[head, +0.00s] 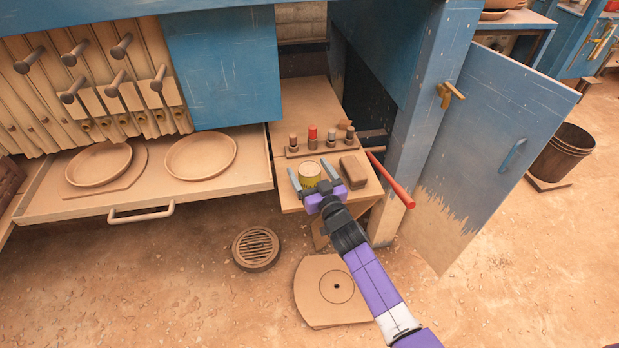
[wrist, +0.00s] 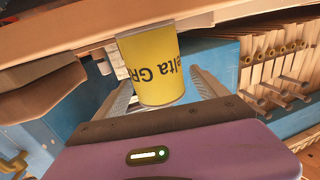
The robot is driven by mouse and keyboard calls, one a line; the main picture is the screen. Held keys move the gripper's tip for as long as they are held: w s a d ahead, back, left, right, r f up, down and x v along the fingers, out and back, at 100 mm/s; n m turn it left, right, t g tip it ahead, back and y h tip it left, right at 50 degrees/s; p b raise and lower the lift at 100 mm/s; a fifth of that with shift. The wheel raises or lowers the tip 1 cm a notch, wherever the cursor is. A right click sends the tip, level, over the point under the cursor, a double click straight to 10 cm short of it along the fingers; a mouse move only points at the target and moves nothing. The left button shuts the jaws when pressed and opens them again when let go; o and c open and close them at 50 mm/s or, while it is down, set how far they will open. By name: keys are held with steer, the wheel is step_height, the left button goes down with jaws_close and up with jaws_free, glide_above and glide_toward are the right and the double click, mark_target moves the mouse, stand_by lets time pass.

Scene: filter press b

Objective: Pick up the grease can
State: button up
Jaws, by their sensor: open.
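The grease can (head: 309,173) is a short yellow can with dark lettering, standing near the front edge of a small wooden shelf. It also shows in the wrist view (wrist: 158,72), upside down, in the space between the fingers. My gripper (head: 312,178) is open, with one finger to each side of the can. In the wrist view the fingers (wrist: 165,90) show partly behind the can, and I see a gap on its right side. I cannot tell whether the left finger touches it.
A brown block (head: 353,171) sits close right of my gripper. A rack with several small knobs, one red (head: 312,135), stands behind the can. A red bar (head: 390,180) juts out at the right. A drawer (head: 215,183) with two round dishes is at the left.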

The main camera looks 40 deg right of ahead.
steer(key=shift+c, duration=0.2)
jaws_close()
steer(key=shift+r, duration=0.1)
